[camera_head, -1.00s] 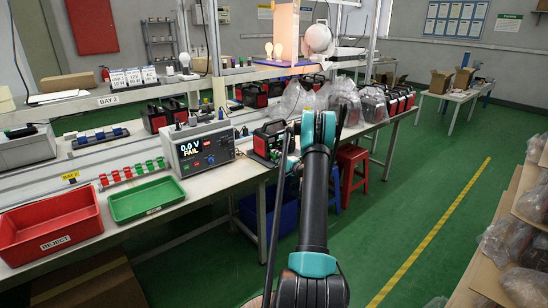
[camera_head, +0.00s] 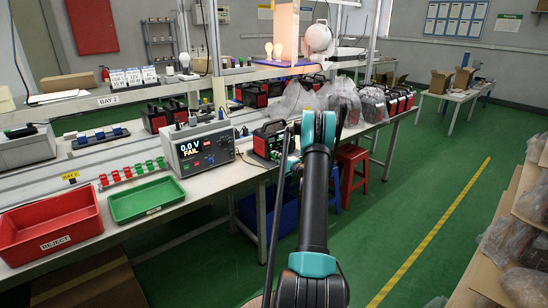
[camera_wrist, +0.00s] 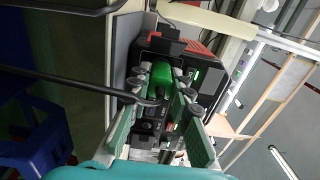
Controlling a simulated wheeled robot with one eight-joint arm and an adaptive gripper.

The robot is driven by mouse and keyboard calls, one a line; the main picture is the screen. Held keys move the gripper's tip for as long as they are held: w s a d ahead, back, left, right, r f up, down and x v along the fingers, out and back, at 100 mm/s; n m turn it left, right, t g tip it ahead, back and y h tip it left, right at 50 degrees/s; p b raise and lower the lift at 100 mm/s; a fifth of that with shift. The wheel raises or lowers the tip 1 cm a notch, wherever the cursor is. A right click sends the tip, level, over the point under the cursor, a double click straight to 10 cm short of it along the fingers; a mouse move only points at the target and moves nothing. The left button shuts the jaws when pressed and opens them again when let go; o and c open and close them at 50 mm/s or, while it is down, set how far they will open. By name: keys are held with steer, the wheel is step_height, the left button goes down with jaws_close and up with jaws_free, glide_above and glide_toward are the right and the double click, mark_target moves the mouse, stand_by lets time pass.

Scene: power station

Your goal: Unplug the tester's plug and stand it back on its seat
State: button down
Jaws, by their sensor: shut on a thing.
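The tester (camera_head: 203,148) stands on the bench with a lit display reading "0.0 V FAIL". A red and black power station (camera_head: 268,138) stands to its right and fills the middle of the wrist view (camera_wrist: 200,78). My gripper (camera_wrist: 163,88) is shut on a green plug (camera_wrist: 162,76) at the power station's front. A dark cable runs to the plug. I cannot tell whether its prongs are in a socket. I cannot make out the plug's seat.
A red REJECT bin (camera_head: 50,222) and a green tray (camera_head: 146,198) sit at the bench's front left. Several bagged power stations stand behind my arm. A red stool (camera_head: 350,170) and blue crates (camera_wrist: 35,150) are below bench height.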

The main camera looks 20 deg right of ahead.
steer(key=shift+s, duration=0.1)
steer(key=shift+v, duration=1.9)
